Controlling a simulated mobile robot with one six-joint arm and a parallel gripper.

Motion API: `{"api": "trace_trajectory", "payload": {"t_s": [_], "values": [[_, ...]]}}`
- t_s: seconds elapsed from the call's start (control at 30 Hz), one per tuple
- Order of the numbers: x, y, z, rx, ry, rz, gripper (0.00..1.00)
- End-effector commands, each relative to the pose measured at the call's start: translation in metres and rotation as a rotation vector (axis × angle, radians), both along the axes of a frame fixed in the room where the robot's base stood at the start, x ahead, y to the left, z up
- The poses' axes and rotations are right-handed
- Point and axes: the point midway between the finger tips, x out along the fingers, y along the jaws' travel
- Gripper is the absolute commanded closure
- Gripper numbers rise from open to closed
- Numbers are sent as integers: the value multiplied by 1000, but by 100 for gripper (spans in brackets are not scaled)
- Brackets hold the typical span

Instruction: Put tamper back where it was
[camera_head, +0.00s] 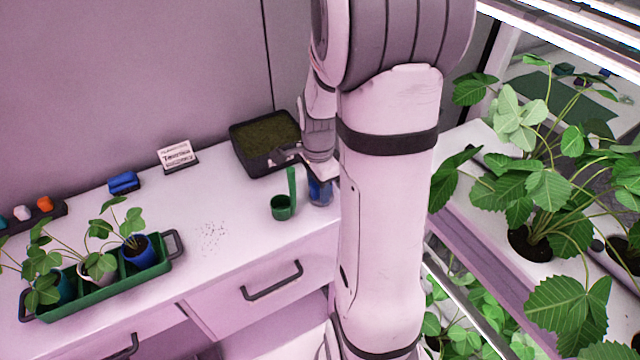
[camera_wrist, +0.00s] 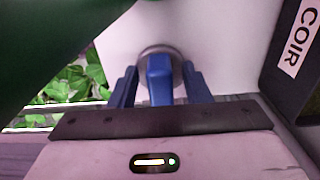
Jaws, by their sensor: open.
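The tamper (camera_wrist: 159,80) has a blue handle and a round grey base. In the wrist view it stands on the white bench top, between the fingers of my gripper (camera_wrist: 160,84). The fingers are blue and open, with a visible gap on each side of the handle. In the head view my gripper (camera_head: 320,188) is low at the bench's right end, beside the green scoop. My arm hides part of that spot, and the tamper is hard to tell from the blue fingers there.
A green scoop (camera_head: 281,208) with an upright handle stands just left of my gripper. A black coir bin (camera_head: 249,165) is behind. A small sign (camera_head: 178,157), a blue block (camera_head: 123,183) and a green planter tray (camera_head: 110,287) are further left. Plant racks stand right. The bench middle is mostly clear.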

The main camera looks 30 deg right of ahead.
Motion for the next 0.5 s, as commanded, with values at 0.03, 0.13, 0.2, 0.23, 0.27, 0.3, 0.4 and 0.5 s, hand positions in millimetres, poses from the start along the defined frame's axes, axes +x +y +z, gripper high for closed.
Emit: {"api": "trace_trajectory", "payload": {"t_s": [0.03, 0.13, 0.2, 0.23, 0.27, 0.3, 0.4, 0.5], "values": [[0, 0, 0, 0, 0, 0, 57], [0, 0, 5, 0, -1, 0, 57], [1, 0, 12, -1, -3, 1, 57], [1, 0, 17, -1, -4, 1, 57], [1, 0, 22, -2, -5, 1, 57], [1, 0, 30, -2, -6, 1, 57], [2, 0, 53, -2, -7, 1, 57], [1, 0, 75, -2, -6, 1, 57]]}}
